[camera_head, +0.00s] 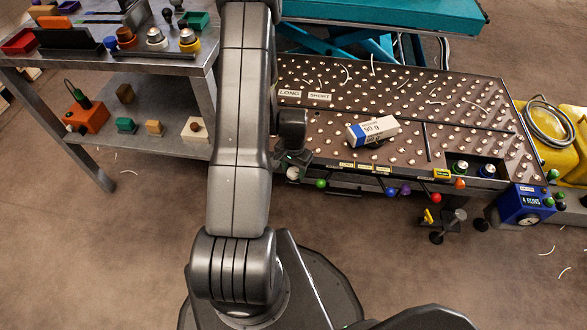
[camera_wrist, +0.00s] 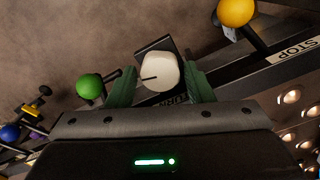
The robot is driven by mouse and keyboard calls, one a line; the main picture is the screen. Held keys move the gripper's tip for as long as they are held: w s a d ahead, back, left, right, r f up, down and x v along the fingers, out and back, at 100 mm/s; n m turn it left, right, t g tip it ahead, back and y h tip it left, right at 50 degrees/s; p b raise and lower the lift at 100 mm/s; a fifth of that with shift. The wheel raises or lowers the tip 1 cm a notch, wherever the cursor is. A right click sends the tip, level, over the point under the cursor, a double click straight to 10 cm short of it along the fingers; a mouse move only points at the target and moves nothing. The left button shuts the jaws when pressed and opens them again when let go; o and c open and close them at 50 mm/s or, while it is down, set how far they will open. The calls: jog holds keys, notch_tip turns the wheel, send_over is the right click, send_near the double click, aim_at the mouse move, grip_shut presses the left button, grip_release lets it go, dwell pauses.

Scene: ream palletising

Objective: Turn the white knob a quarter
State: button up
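The white knob (camera_wrist: 159,71) sits on a dark square plate in the wrist view, with a dark pointer line running to its left edge. In the head view the knob (camera_head: 292,173) shows on the front edge of the roller table, just below my gripper. My gripper (camera_wrist: 160,82) has its two green fingers on either side of the knob, with thin gaps seeming to show beside it. The label on the plate below the knob is partly hidden by the gripper body.
A green ball knob (camera_wrist: 89,87) is close left of my fingers and an orange-yellow one (camera_wrist: 236,12) is at upper right, by a STOP label (camera_wrist: 299,49). A blue-and-white ream (camera_head: 373,131) lies on the roller table (camera_head: 460,95). A shelf unit (camera_head: 150,65) stands left.

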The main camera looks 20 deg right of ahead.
jog(key=c, duration=0.5)
jog(key=shift+c, duration=0.2)
jog(key=shift+n, duration=0.3)
jog(key=n+b, duration=0.1)
jog(key=n, duration=0.3)
jog(key=shift+n, duration=0.3)
jog(key=n+b, duration=0.1)
jog(key=n, duration=0.3)
jog(key=shift+n, duration=0.7)
jog(key=o, duration=0.7)
jog(key=shift+r, duration=0.15)
